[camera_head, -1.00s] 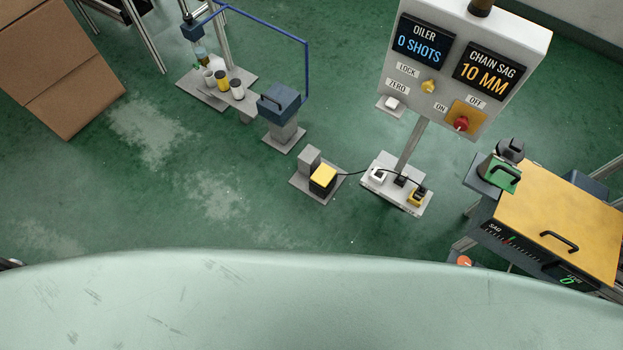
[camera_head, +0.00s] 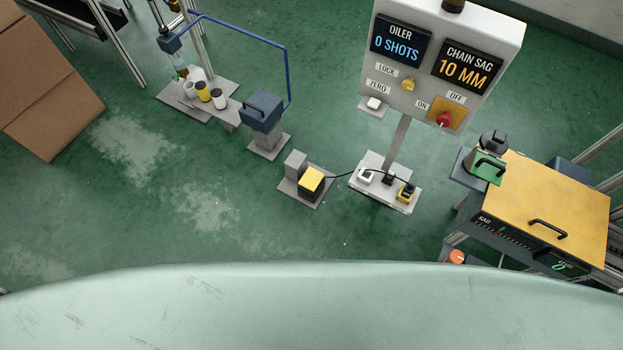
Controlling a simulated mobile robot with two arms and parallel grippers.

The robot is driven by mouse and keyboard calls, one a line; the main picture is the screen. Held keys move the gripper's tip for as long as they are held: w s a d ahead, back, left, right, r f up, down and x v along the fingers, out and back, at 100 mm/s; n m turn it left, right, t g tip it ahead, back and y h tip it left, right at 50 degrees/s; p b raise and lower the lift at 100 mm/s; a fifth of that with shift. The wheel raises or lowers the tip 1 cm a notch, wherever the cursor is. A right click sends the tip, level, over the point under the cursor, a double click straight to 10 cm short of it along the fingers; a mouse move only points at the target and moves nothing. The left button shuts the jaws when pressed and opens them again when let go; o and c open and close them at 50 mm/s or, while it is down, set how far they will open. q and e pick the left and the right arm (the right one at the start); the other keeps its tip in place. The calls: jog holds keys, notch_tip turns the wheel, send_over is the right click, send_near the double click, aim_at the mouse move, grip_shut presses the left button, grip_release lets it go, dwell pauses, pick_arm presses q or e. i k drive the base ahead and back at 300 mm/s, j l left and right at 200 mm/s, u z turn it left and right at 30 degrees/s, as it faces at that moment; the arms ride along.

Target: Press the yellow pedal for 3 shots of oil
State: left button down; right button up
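The yellow pedal (camera_head: 312,180) is a yellow-topped dark block on a grey plate on the floor, near the middle of the head view. A grey block (camera_head: 295,163) stands beside it, and a black cable runs from it to the right. The oiler display (camera_head: 399,42) on the white panel reads 0 SHOTS. Neither of my grippers is in view, and nothing touches the pedal.
The white control panel (camera_head: 430,90) stands on a post with a base plate (camera_head: 400,200) right of the pedal. A blue-topped pedestal (camera_head: 264,112) stands behind it to the left. A yellow-topped bench (camera_head: 545,200) is at right. Green floor left of the pedal is clear.

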aim_at(310, 179)
jog(key=i+l, duration=0.95)
jog(key=i, duration=0.25)
jog(key=u, duration=1.35)
